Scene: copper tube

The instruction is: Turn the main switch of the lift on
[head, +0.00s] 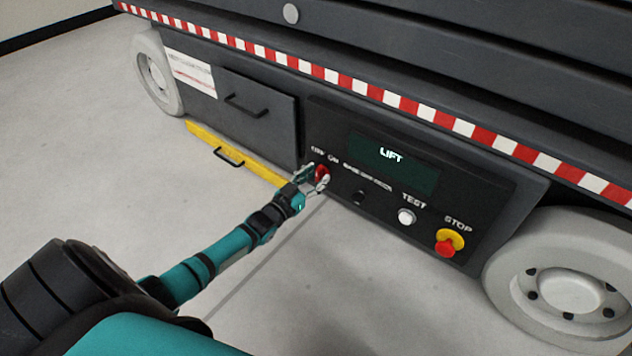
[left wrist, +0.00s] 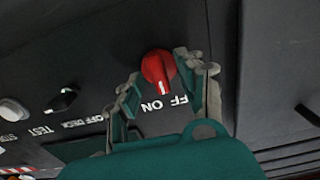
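The main switch is a red rotary knob (left wrist: 158,68) on the lift's dark control panel, partly hidden behind my gripper in the head view (head: 322,172). In the left wrist view its white mark points toward the printed labels, roughly between ON and OFF; the first letter of OFF is hidden by a finger. My left gripper (head: 316,178) is at the knob. In the left wrist view its fingers (left wrist: 170,76) are spread on either side of the knob, with visible gaps. The display (head: 392,160) shows LIFT in lit letters. My right gripper is not in view.
Along the panel are a small black knob (head: 358,197), a white TEST button (head: 407,216) and a red STOP button (head: 447,246) on a yellow base. A drawer handle (head: 245,106) and wheels (head: 565,290) stand out from the lift. The floor in front is clear.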

